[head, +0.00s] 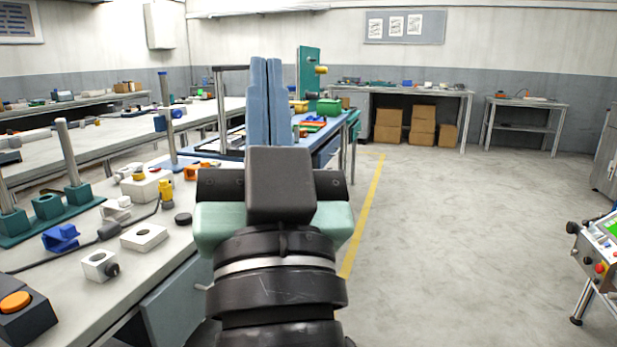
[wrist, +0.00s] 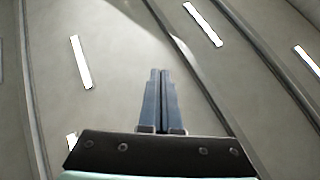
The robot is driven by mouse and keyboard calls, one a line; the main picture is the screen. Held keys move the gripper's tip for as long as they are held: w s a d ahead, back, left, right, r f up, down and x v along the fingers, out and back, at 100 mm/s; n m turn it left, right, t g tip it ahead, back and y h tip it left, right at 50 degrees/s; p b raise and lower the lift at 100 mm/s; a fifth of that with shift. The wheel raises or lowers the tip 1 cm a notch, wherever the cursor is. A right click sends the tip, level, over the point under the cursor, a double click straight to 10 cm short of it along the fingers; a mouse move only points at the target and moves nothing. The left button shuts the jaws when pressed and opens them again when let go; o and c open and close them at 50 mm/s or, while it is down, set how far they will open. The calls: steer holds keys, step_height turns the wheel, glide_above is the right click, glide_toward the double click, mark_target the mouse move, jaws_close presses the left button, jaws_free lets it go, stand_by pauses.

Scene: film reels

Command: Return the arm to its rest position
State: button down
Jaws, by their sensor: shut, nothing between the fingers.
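My gripper (head: 266,62) stands in the middle of the head view, its two blue fingers pointing up and lying close together. It is shut and holds nothing. My dark wrist and arm links fill the lower middle of that view. In the wrist view my gripper (wrist: 160,72) also shows shut, with only the ceiling and its bright lamps beyond the fingertips.
A workbench (head: 185,262) with small parts and a teal post stand (head: 50,225) is at the left. A blue table (head: 335,133) lies behind my gripper. A control panel (head: 600,245) stands at the right edge. The floor (head: 450,250) between is clear.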

steer(key=s+d+r+t+h, duration=0.2)
steer(key=s+d+r+h, duration=0.15)
steer(key=s+r, duration=0.2)
step_height(320, 180, up, 32)
steer(key=p, duration=3.3)
steer(key=shift+a+r, duration=0.25)
steer(key=shift+w, duration=0.1)
